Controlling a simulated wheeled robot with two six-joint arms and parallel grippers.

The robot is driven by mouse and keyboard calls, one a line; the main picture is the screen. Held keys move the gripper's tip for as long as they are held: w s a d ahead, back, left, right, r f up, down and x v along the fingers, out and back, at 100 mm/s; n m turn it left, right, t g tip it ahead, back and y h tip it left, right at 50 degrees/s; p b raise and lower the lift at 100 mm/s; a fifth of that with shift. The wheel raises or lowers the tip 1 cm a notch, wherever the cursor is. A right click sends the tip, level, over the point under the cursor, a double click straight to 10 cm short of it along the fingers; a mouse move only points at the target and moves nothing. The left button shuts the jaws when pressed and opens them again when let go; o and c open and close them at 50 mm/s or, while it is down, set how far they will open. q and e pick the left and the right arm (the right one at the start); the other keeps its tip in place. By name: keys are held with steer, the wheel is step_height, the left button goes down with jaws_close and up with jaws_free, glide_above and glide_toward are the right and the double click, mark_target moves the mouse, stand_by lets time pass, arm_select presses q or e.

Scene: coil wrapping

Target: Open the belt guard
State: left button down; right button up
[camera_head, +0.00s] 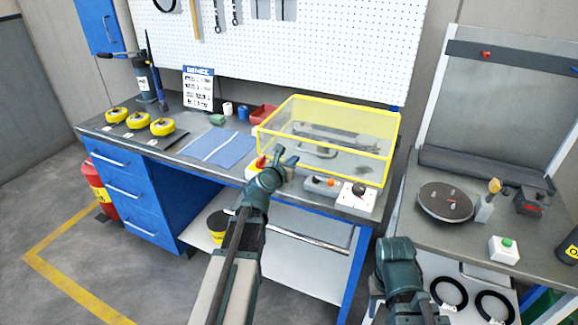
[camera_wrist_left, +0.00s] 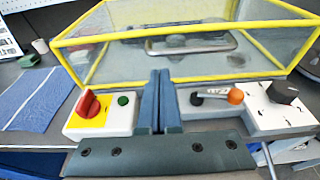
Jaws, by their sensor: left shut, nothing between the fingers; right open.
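The belt guard (camera_head: 340,103) is a clear box with a yellow frame on the workbench, down over a grey machine part. It also shows in the left wrist view (camera_wrist_left: 190,24). A metal handle bar (camera_wrist_left: 190,45) is on its front side. My left gripper (camera_head: 289,161) is in front of the guard's lower front edge. In the left wrist view its two blue fingers (camera_wrist_left: 161,85) are shut together with nothing between them. They lie between the red switch box and the orange-knob lever, and I cannot tell whether they touch the guard. My right arm shows at lower right, but its gripper does not.
A red rotary switch (camera_wrist_left: 88,104) with a green button, an orange-knob lever (camera_wrist_left: 235,96) and a black dial box (camera_wrist_left: 285,95) line the bench front. A blue cloth (camera_head: 218,149) lies left of the guard. A second table (camera_head: 430,235) stands at right.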

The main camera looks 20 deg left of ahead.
arm_select(q)
steer(key=shift+w+r+p, duration=0.75)
steer(key=shift+w+p, duration=0.1)
steer(key=shift+w, duration=0.15)
steer(key=shift+w+r+p, duration=0.7)
steer(key=shift+w+p, duration=0.15)
steer(key=shift+w, duration=0.15)
